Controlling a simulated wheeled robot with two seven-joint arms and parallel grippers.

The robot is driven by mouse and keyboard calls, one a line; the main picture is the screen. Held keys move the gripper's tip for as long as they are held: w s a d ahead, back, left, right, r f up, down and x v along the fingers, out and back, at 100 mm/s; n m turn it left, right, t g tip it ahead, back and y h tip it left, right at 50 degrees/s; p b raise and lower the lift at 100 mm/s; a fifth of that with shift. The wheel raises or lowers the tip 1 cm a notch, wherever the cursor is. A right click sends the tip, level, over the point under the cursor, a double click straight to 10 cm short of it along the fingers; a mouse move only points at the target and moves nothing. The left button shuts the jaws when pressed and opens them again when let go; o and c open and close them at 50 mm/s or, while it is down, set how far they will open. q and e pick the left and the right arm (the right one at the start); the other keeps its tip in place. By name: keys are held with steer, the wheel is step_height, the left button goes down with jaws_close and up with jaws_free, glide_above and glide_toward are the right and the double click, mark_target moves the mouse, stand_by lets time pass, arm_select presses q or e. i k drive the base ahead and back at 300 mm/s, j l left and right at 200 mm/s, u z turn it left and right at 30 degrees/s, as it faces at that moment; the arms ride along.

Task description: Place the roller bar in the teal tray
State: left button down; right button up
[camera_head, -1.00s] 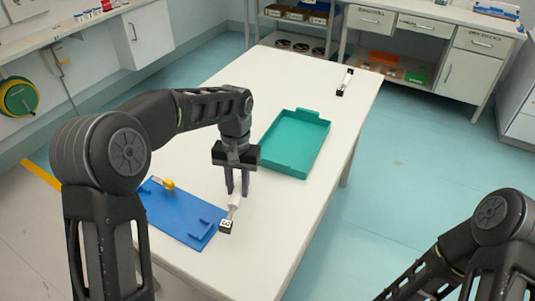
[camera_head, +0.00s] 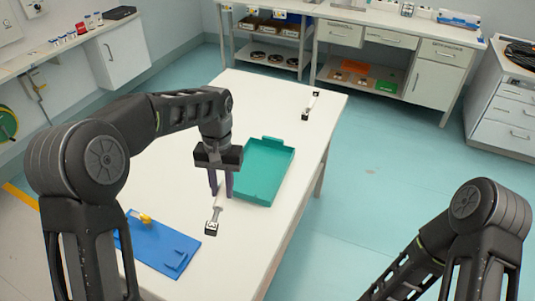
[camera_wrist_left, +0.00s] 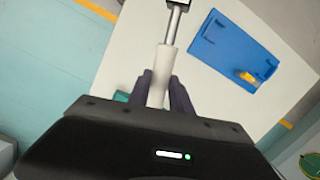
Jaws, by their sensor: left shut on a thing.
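My left gripper (camera_head: 221,191) is shut on a roller bar (camera_head: 217,211), a white and grey rod with a black-and-white marked end block. In the left wrist view the bar's white sleeve (camera_wrist_left: 163,65) sits between the two fingers, with the thin metal rod beyond. The bar is above the white table; its exact height is hard to tell. The teal tray (camera_head: 284,183) lies on the table just right of the gripper, empty where visible; the gripper partly covers its left side. My right gripper is out of view; only part of that arm shows.
A blue tray (camera_head: 153,247) with a yellow-handled item (camera_head: 144,218) lies at the table's near left. A second, similar bar (camera_head: 311,104) lies at the far right end of the white table (camera_head: 262,103). Shelves and cabinets line the back wall.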

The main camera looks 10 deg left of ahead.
mark_target(260, 172)
steer(key=i+l, duration=0.7)
steer(key=l, duration=0.2)
steer(key=i+l, duration=0.2)
steer(key=i, duration=0.15)
